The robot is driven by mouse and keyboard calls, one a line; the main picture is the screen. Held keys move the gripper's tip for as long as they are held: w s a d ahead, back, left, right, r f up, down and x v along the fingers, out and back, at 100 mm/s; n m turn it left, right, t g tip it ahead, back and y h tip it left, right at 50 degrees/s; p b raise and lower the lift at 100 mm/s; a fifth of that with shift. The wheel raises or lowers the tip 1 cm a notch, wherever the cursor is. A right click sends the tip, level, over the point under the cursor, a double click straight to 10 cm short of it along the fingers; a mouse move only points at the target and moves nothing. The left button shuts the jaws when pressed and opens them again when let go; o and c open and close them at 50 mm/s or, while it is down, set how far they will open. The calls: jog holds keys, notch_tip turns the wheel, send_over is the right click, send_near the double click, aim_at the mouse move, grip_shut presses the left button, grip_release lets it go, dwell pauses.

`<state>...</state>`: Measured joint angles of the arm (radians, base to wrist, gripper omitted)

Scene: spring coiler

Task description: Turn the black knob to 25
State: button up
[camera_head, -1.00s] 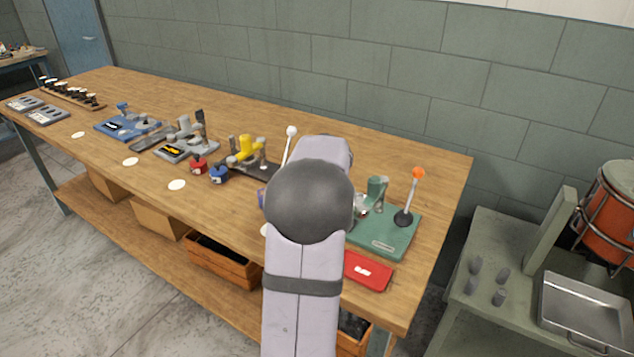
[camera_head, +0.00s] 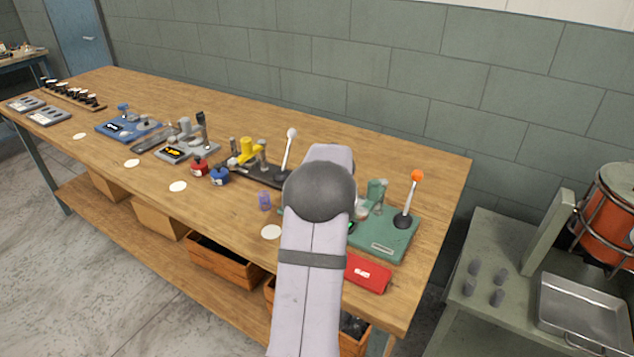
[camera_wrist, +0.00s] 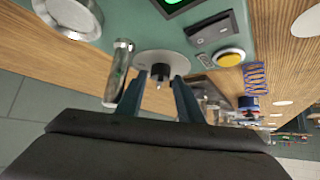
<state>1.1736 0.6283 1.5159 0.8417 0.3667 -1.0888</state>
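The green spring coiler (camera_head: 392,240) sits on the right end of the bench, partly hidden by my arm in the head view. In the wrist view its green panel (camera_wrist: 135,22) carries a grey disc (camera_wrist: 176,58) with a small black knob (camera_wrist: 160,71) at its middle. My gripper (camera_wrist: 160,80) points at the disc, with one finger on each side of the black knob. Thin gaps seem to show between fingers and knob, so it looks open. No scale or number on the knob is readable. In the head view my gripper is hidden behind my arm.
A steel post (camera_wrist: 118,68) stands close left of my fingers. A yellow button (camera_wrist: 229,57) and a screen with a green edge (camera_wrist: 180,5) are nearby. The coiler's orange-tipped lever (camera_head: 411,195) rises at right. A red case (camera_head: 368,274) lies in front; a purple spring (camera_head: 264,200) stands left.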

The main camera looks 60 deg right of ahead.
jog(key=shift+w+d+f, duration=0.25)
jog(key=shift+f, duration=0.15)
jog(key=shift+c, duration=0.7)
jog(key=c, duration=0.6)
jog(key=shift+c, duration=0.2)
